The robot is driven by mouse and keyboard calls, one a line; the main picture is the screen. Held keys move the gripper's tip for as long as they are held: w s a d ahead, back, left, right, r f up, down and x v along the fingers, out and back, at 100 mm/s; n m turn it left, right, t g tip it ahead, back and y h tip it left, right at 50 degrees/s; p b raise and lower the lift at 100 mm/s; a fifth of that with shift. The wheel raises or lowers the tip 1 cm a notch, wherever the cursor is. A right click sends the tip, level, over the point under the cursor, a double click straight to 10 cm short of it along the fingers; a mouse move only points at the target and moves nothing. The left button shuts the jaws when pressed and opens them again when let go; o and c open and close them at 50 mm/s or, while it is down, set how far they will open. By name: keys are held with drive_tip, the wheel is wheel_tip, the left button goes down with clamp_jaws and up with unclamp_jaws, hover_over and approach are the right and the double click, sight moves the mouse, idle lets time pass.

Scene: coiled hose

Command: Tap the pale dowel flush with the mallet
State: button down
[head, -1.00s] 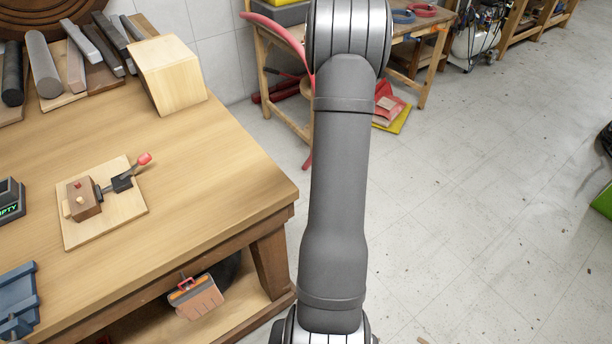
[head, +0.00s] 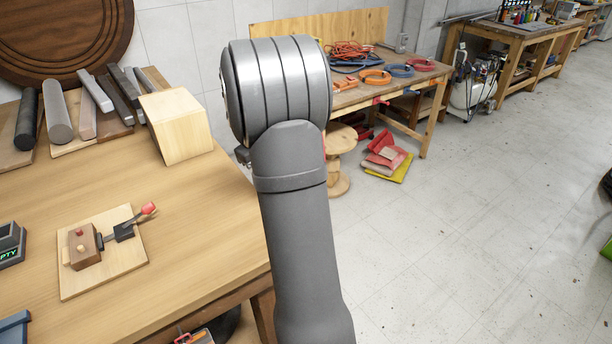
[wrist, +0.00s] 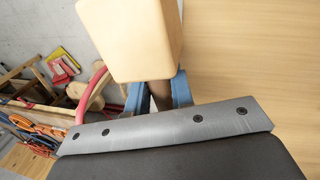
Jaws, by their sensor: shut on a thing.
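My gripper (wrist: 160,95) shows in the wrist view, its blue fingers shut on the brown handle of the mallet. The mallet's pale wooden head (wrist: 128,40) stands beyond the fingers. In the head view, a brown block (head: 84,246) sits on a pale board (head: 125,262) on the bench. A red-tipped toggle clamp (head: 126,229) is at the block's right.
A dark display box (head: 10,244) is at the left edge. The bench (head: 190,215) right of the board is clear.

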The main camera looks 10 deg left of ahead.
drive_tip(key=s+a+r+n+y, duration=0.1)
drive_tip(key=s+a+r+n, duration=0.1)
drive_tip(key=s+a+n, duration=0.75)
drive_tip(key=s+a+r+n+y, duration=0.2)
drive_tip(key=s+a+n, duration=0.35)
drive_tip(key=a, duration=0.65)
drive_tip(key=s+a+n+g, duration=0.1)
drive_tip(key=s+a+n, duration=0.5)
drive_tip(key=s, duration=0.4)
drive_tip(key=s+a+n+g, duration=0.1)
drive_tip(key=s+a+n, duration=0.5)
drive_tip(key=s+n, duration=0.3)
drive_tip(key=shift+s+a+f+n, duration=0.3)
drive_tip(key=shift+s, duration=0.9)
